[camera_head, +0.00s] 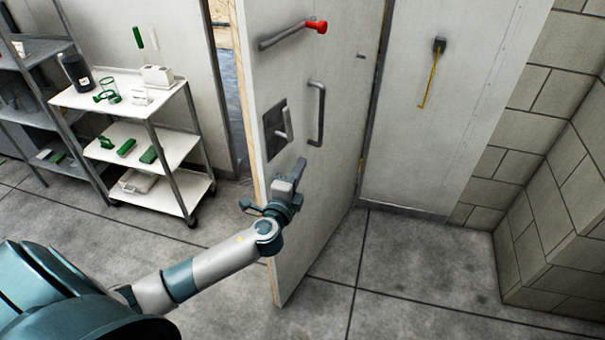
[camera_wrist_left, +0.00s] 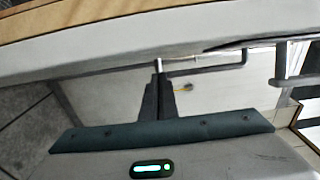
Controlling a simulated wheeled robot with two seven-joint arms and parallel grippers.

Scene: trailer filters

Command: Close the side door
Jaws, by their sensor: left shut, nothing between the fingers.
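The side door (camera_head: 335,180) is a pale grey panel standing open, swung out from the wall, with its wooden free edge at the left. It bears a lever with a red end (camera_head: 316,27), a recessed latch (camera_head: 273,142) and a dark grab handle (camera_head: 322,112). My left gripper (camera_head: 299,167) is shut and empty, in front of the door just below the latch. I cannot tell whether it touches the panel. In the left wrist view the shut fingers (camera_wrist_left: 158,70) point towards the door face, near a bar-like handle (camera_wrist_left: 215,68). My right gripper is out of view.
A wheeled shelf cart (camera_head: 130,135) with green and white parts stands left of the door. A wall with a yellow strap (camera_head: 428,85) and a block wall (camera_head: 555,190) are at the right. The floor (camera_head: 400,270) before them is clear.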

